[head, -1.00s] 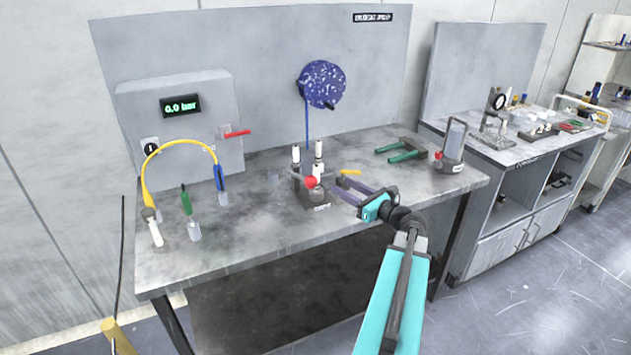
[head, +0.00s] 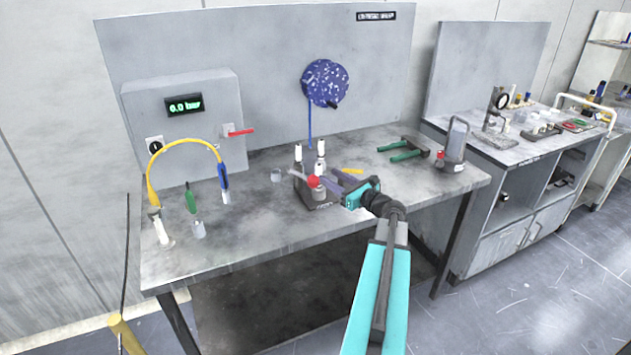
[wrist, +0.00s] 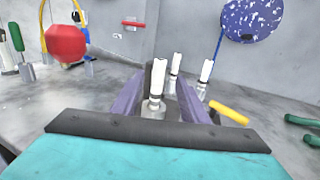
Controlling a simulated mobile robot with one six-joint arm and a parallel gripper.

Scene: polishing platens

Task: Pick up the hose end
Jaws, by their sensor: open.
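A yellow hose (head: 183,143) arcs in front of the grey box at the bench's left. Its right end carries a blue fitting (head: 223,177) with a pale tip; its left end meets a white cylinder (head: 161,230). I cannot tell which end the task means. A thin blue line (head: 309,125) hangs from the speckled blue disc (head: 325,83). My gripper (head: 325,183) is open, well right of the yellow hose, at the dark stand with white-topped pieces. In the wrist view, a white-topped piece (wrist: 155,85) shows between my purple fingers (wrist: 160,92).
A green-handled tool (head: 403,148) and a grey holder (head: 455,148) are at the bench's right. A green-handled piece (head: 190,198) stands near the hose. The front left-middle of the bench is clear.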

